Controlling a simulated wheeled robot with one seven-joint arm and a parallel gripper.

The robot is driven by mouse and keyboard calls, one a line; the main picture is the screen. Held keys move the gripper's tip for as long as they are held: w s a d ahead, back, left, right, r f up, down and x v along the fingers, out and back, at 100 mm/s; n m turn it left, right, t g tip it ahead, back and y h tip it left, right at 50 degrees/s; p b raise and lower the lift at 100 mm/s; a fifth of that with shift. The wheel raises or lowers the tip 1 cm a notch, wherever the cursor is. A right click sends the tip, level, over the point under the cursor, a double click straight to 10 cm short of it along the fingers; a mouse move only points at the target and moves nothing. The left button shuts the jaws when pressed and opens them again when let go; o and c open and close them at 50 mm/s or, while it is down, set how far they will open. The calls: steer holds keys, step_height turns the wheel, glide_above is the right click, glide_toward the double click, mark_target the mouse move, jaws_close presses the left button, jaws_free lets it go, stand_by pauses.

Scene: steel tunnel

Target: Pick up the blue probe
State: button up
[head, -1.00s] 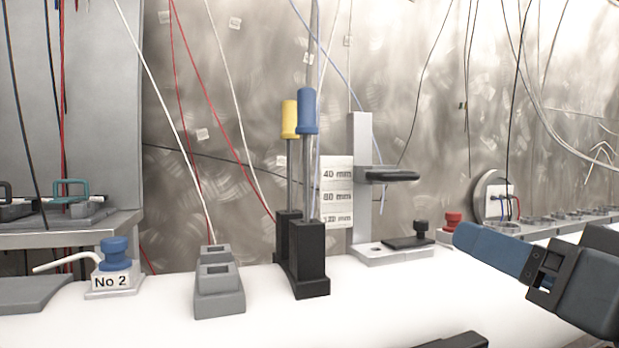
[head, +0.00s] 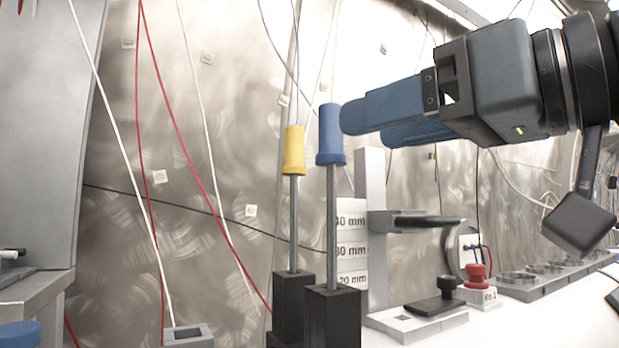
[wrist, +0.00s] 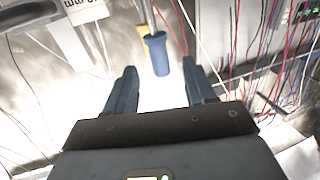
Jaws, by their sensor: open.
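The blue probe (head: 331,134) has a blue handle on a thin metal rod and stands upright in a black holder (head: 333,318). Its handle also shows in the wrist view (wrist: 157,54), beyond and between my fingertips. My gripper (head: 366,126) is open and empty, with its blue fingers pointing left, close to the right of the blue handle in the head view. In the wrist view my gripper (wrist: 160,82) has its fingers spread on either side of the handle's line. Whether a finger touches the handle cannot be told.
A yellow probe (head: 294,150) stands just left of the blue one in its own black holder (head: 292,300). A grey stand with a dark arm (head: 415,221) and mm labels (head: 350,250) is close on the right. Loose cables hang in front of the metal wall.

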mark_target(330, 137)
steer(key=x, duration=0.7)
steer(key=shift+w+r, duration=0.1)
steer(key=shift+w, duration=0.1)
steer(key=shift+c, duration=0.3)
jaws_close()
